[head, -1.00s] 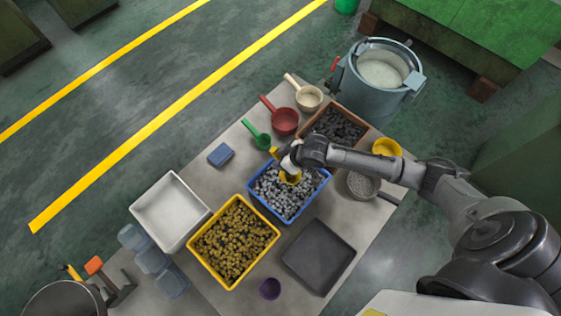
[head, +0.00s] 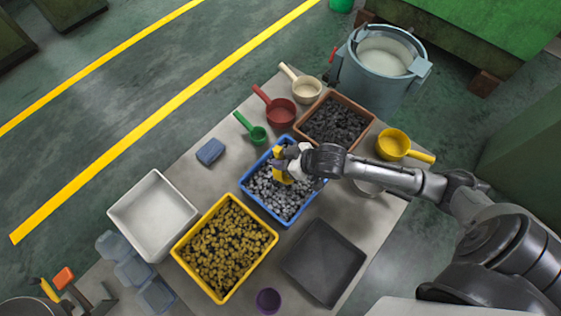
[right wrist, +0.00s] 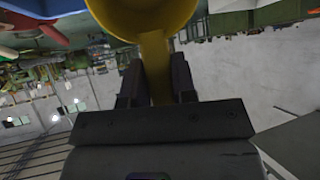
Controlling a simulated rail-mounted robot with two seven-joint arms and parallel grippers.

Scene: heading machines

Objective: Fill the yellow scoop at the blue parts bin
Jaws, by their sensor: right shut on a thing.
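My right gripper (head: 291,158) is over the far part of the blue parts bin (head: 250,199), which holds many grey metal parts. It is shut on the handle of a yellow scoop (head: 282,172). In the right wrist view the scoop's bowl (right wrist: 158,14) lies beyond the fingers, its handle between them (right wrist: 158,75). In the head view the scoop looks steeply tilted, at or just above the parts; I cannot tell whether it touches them. My left gripper is not in view.
A brown bin (head: 306,142) of dark parts adjoins behind; a yellow bin (head: 205,290) of brass-coloured parts is in front. Green (head: 257,134) and red (head: 281,112) scoops lie behind. Another yellow scoop (head: 394,143) is at right. A dark tray (head: 322,262) is empty.

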